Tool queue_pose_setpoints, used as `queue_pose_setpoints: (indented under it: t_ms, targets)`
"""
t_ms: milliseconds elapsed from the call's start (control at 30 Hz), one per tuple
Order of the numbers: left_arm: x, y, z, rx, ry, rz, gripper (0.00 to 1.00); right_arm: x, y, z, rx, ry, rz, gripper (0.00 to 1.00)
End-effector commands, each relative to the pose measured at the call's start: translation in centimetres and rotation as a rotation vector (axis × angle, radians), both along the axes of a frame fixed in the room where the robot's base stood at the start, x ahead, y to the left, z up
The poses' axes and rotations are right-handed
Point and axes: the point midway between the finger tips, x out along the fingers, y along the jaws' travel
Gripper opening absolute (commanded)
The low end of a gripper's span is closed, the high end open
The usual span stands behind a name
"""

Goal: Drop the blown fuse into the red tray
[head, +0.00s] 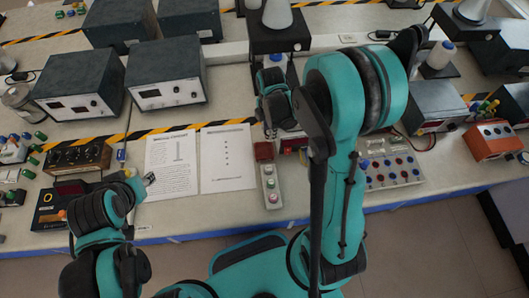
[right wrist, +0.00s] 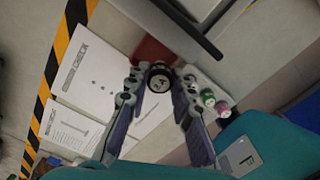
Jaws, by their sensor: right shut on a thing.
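The red tray (head: 264,151) is small and sits on the bench just right of the printed sheets. In the right wrist view the red tray (right wrist: 154,50) lies behind the fingertips. My right gripper (head: 270,130) hangs over the bench close to the tray in the head view. In the right wrist view its fingers (right wrist: 160,85) are shut on the fuse (right wrist: 160,77), which shows a round, dark-rimmed end with a pale face. I cannot make out the fuse in the head view. My left gripper (head: 146,180) is at the lower left, its jaws unclear.
A push-button box (head: 271,186) with coloured buttons stands just in front of the tray. Paper sheets (head: 227,158) lie to its left. A panel with several knobs (head: 392,170) is to the right. Grey instruments (head: 165,75) stand behind.

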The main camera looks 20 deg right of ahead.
Motion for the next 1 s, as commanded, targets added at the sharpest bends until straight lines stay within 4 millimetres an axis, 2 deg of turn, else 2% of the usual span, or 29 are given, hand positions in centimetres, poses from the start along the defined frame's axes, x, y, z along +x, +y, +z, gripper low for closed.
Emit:
queue_pose_setpoints:
  t_ms: [33,100,300,600,633,700,733,1000]
  targets:
    - [0.0,0.0,-0.9,0.0,0.0,0.0,0.39,0.0,0.0,-1.1,0.0,0.0,0.0,0.01]
    - [0.0,0.0,-1.6,0.0,0.0,0.0,0.39,0.0,0.0,-2.0,0.0,0.0,0.0,0.01]
    - [0.0,0.0,-2.9,0.0,0.0,0.0,0.39,0.0,0.0,-3.9,0.0,0.0,0.0,0.01]
    - [0.0,0.0,-2.9,0.0,0.0,0.0,0.39,0.0,0.0,-4.1,0.0,0.0,0.0,0.01]
    - [0.0,0.0,-2.9,0.0,0.0,0.0,0.39,0.0,0.0,-4.1,0.0,0.0,0.0,0.25]
    - [0.0,0.0,-2.9,0.0,0.0,0.0,0.39,0.0,0.0,-4.1,0.0,0.0,0.0,0.44]
    - [0.0,0.0,-2.9,0.0,0.0,0.0,0.39,0.0,0.0,-4.1,0.0,0.0,0.0,0.47]
    - [0.0,0.0,-2.9,0.0,0.0,0.0,0.39,0.0,0.0,-4.0,0.0,0.0,0.0,0.47]
